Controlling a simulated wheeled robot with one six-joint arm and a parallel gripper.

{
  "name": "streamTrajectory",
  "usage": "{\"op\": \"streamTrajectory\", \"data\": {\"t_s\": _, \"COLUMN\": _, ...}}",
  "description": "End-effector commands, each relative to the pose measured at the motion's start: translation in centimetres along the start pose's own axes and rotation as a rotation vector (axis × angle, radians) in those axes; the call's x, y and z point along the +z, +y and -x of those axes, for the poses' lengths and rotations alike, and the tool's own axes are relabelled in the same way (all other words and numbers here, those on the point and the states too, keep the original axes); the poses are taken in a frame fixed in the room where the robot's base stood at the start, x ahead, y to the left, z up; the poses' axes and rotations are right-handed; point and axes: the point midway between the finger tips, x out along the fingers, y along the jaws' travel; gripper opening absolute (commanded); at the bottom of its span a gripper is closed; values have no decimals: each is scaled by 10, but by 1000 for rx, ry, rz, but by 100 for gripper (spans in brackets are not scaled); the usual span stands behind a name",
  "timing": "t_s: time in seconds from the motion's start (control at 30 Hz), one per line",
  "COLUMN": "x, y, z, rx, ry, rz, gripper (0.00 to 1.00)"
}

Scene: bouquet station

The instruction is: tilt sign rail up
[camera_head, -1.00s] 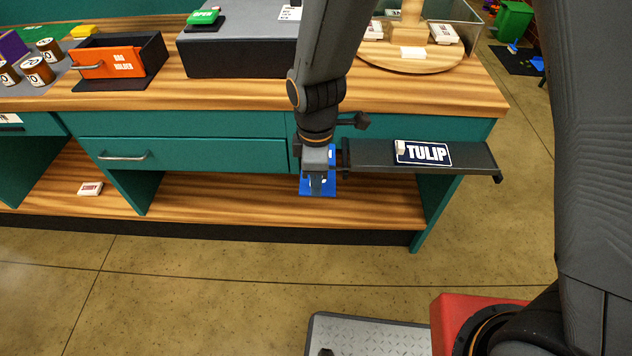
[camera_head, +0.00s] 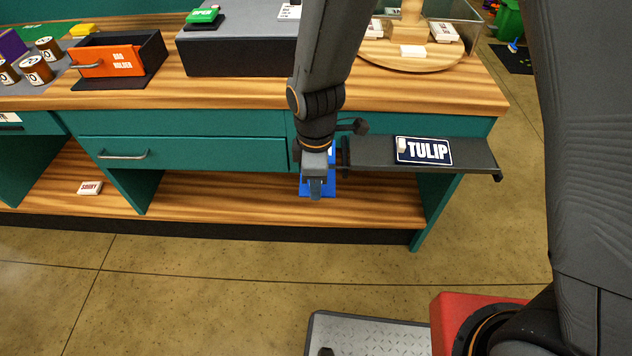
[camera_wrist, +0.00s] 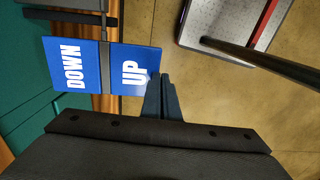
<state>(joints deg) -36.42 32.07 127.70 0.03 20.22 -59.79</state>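The sign rail (camera_head: 470,158) is a dark, flat shelf-like bar sticking out at the right end of the teal counter. It carries a dark blue TULIP sign (camera_head: 425,151) with a small pale piece at its left end. Left of the rail is a blue panel (camera_head: 329,187), mostly hidden by my gripper. In the wrist view the panel shows two halves, DOWN (camera_wrist: 72,66) and UP (camera_wrist: 131,72), split by a grey strip. My gripper (camera_head: 315,197) points down before the panel. Its fingertips (camera_wrist: 160,79) are together and empty, at the UP half's outer edge; contact is unclear.
The wooden countertop (camera_head: 240,98) holds an orange box (camera_head: 107,62), a grey block (camera_head: 240,55) and a round wooden stand (camera_head: 420,62). A closed drawer (camera_head: 190,154) lies left of my gripper.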

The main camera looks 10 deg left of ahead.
Motion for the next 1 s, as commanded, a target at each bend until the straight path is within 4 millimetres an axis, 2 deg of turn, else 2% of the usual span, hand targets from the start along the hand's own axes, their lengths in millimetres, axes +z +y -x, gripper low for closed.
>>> {"op": "streamTrajectory", "data": {"t_s": 0.6, "x": 0, "y": -5, "z": -29, "rx": -2, "ry": -1, "rz": 0, "gripper": 0}}
{"op": "streamTrajectory", "data": {"t_s": 1.0, "x": 0, "y": -4, "z": -42, "rx": -1, "ry": 0, "rz": 0, "gripper": 0}}
